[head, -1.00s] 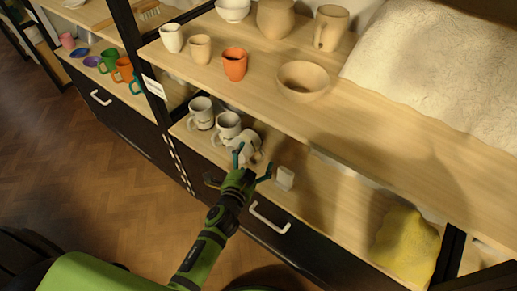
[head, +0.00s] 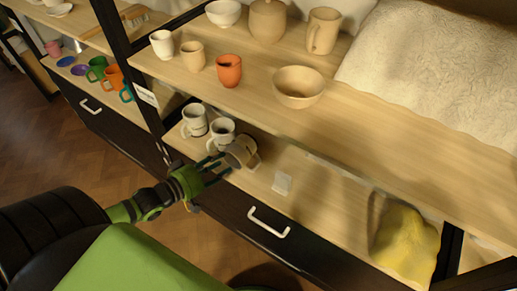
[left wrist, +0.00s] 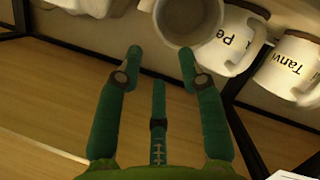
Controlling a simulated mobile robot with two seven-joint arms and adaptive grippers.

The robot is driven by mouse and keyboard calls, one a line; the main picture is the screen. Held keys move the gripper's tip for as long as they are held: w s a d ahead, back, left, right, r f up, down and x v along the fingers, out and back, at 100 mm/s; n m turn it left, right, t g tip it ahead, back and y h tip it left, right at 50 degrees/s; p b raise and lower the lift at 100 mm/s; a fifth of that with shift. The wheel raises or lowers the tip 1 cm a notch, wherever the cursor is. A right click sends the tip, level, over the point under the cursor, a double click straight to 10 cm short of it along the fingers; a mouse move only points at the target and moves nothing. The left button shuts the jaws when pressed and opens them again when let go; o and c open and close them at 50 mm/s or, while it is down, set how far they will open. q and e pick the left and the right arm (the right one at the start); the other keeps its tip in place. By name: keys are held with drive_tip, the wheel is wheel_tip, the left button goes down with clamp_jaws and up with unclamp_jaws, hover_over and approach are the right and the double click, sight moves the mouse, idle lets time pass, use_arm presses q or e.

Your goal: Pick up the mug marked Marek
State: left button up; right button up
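In the head view a greyish mug (head: 241,153) is on the lower shelf, tilted or lying, a round end showing. In the left wrist view this mug (left wrist: 188,22) shows a round end beyond my fingertips; no name is visible on it. Beside it is a white mug with letters starting "Pe" (left wrist: 232,45), then a mug marked "Tanv…" (left wrist: 285,70). No name Marek is readable. My left gripper (head: 220,168) is open, its fingers left of and close to the tilted mug, also in the left wrist view (left wrist: 160,55). Contact cannot be told. My right gripper is not in view.
Two upright mugs (head: 195,121) stand left of the tilted one. A small white card (head: 282,183) lies to its right, then bare shelf, then a yellow sponge-like lump (head: 405,245). The upper shelf (head: 400,125) overhangs, holding cups and bowls. A black post (head: 125,60) is at left.

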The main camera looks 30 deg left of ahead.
sight(247, 147)
use_arm(q)
drive_tip(key=shift+n, duration=0.4)
drive_tip(key=b+x, duration=0.1)
drive_tip(key=x, duration=0.5)
drive_tip(key=shift+w, duration=0.45)
drive_tip(key=x, duration=0.2)
drive_tip(key=b+x, duration=0.1)
drive_tip(key=x, duration=0.2)
drive_tip(key=shift+a, duration=0.2)
drive_tip(key=shift+w, duration=0.1)
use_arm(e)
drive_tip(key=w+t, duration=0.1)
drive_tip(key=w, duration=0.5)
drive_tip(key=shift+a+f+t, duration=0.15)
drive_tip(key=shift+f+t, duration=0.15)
use_arm(q)
clamp_jaws()
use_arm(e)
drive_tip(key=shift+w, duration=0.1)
